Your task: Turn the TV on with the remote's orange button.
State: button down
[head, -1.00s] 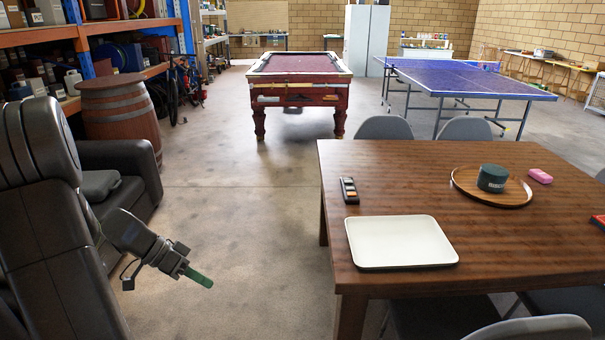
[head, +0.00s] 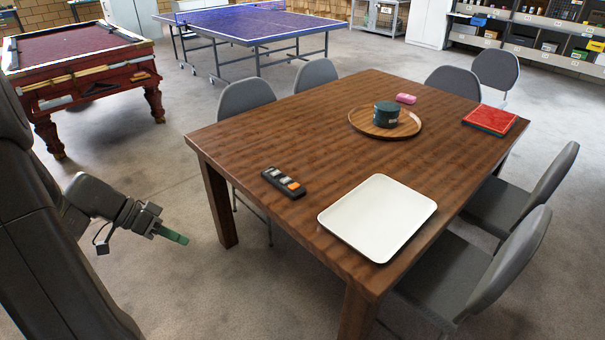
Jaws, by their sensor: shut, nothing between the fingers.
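The remote (head: 283,182) lies on the left part of the wooden table (head: 300,125), near its left edge. It is dark with several pale buttons and an orange button (head: 293,186) at its near right end. My gripper (head: 185,240) has green fingertips and is shut and empty. It hangs over the floor to the left of the table, apart from the table and the remote. I see no TV in this view.
A white tray (head: 378,217) lies right of the remote. Farther back are a round wooden tray (head: 359,122) with a dark green tin (head: 386,114), a pink item (head: 405,98) and a red box (head: 489,120). Grey chairs (head: 246,96) surround the table.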

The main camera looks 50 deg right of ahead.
aim_at(294, 187)
jog(key=i+z, duration=0.35)
jog(key=i, duration=0.15)
jog(key=i+z, duration=0.35)
jog(key=i, duration=0.15)
jog(key=i+j+z, duration=0.3)
jog(key=i, duration=0.2)
jog(key=i+z, duration=0.2)
jog(key=z, duration=0.25)
jog(key=i+z, duration=0.2)
jog(key=z, duration=0.3)
jog(key=i+j+z, duration=0.15)
jog(key=z, duration=0.3)
jog(key=i+j+z, duration=0.2)
jog(key=z, duration=0.3)
jog(key=i+j+z, duration=0.35)
jog(key=z, duration=0.15)
